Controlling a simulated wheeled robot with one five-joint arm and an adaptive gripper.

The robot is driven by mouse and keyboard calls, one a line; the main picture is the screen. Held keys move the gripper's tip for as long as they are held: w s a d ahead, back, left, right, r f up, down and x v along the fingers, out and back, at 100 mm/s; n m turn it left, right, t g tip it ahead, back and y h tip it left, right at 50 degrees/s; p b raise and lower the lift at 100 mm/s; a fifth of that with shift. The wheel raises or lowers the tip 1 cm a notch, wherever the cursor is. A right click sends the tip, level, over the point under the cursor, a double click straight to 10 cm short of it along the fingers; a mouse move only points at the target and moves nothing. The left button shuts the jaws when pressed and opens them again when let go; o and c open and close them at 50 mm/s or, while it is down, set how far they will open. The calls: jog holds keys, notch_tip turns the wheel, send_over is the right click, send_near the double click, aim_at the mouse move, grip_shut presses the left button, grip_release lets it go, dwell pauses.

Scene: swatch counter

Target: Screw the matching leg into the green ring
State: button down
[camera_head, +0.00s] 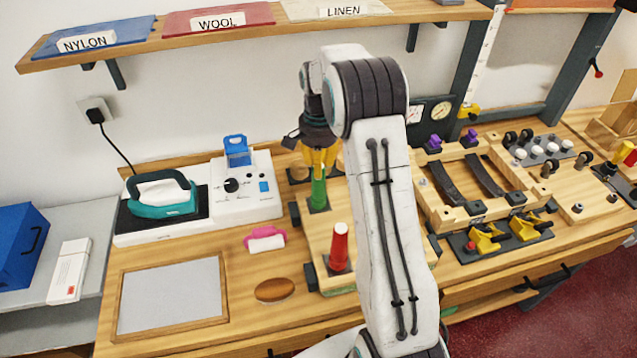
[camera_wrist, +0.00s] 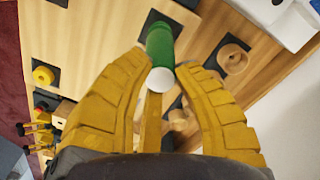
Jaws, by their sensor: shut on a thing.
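A green leg (camera_head: 319,192) stands upright at a dark square pad on the wooden board, left of my arm in the head view. My gripper (camera_head: 320,160), with yellow fingers, is above it and shut around its upper part. In the wrist view the green leg (camera_wrist: 160,43) shows its pale round end (camera_wrist: 161,79) between the fingertips of my gripper (camera_wrist: 163,68). The leg's far end reaches a dark pad. The green ring cannot be made out there, so I cannot tell how deep the leg sits.
A red leg (camera_head: 339,248) stands on the same board, nearer the front. A wooden ring (camera_wrist: 233,58) and a yellow ring (camera_wrist: 43,75) sit on dark pads. A shelf (camera_head: 250,30) runs above.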

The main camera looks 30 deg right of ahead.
jog(key=shift+f, duration=0.1)
jog(key=c, duration=1.3)
grip_release()
jog(key=n, duration=1.1)
jog(key=shift+n, duration=2)
jog(key=shift+o, duration=0.4)
